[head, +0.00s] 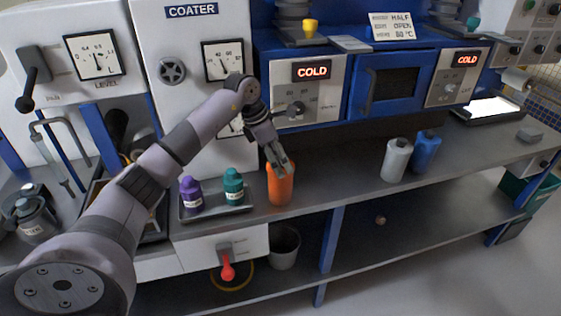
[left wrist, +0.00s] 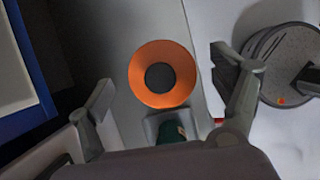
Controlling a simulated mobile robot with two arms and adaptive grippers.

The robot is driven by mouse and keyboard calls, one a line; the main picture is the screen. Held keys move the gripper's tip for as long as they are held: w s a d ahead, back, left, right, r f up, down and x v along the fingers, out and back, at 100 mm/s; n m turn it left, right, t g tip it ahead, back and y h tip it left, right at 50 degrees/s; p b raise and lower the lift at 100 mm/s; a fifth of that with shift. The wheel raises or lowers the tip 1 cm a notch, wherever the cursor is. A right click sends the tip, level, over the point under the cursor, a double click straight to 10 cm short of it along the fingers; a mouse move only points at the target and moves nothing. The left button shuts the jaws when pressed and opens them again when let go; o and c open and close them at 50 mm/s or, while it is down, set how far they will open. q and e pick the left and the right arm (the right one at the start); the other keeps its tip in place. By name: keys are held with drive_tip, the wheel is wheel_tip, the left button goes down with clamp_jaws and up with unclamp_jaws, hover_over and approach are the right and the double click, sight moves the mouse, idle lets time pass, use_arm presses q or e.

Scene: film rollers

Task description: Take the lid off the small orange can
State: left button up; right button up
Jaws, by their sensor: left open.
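The small orange can (head: 281,190) stands upright on the grey bench, just right of a tray. In the left wrist view I see the orange can (left wrist: 142,82) from above as an orange ring around a dark round centre. I cannot tell whether that dark centre is part of a lid or an opening. My left gripper (head: 280,165) is open, directly above the can and pointing down at it. In the left wrist view its fingers (left wrist: 163,80) are spread on either side of the can, with gaps on both sides. The gripper partly hides the can's top in the head view.
A tray (head: 218,216) holds a purple bottle (head: 191,194) and a teal bottle (head: 234,187) left of the can. A grey bottle (head: 396,160) and a blue bottle (head: 426,152) stand farther right. The bench (head: 335,175) between is clear. Machine panels rise behind.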

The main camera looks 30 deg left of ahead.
use_arm(q)
drive_tip(key=shift+w+d+f, duration=0.1)
drive_tip(key=shift+w+f, duration=0.05)
drive_tip(key=shift+f, duration=0.35)
drive_tip(key=c, duration=1.1)
drive_tip(key=shift+r, duration=0.15)
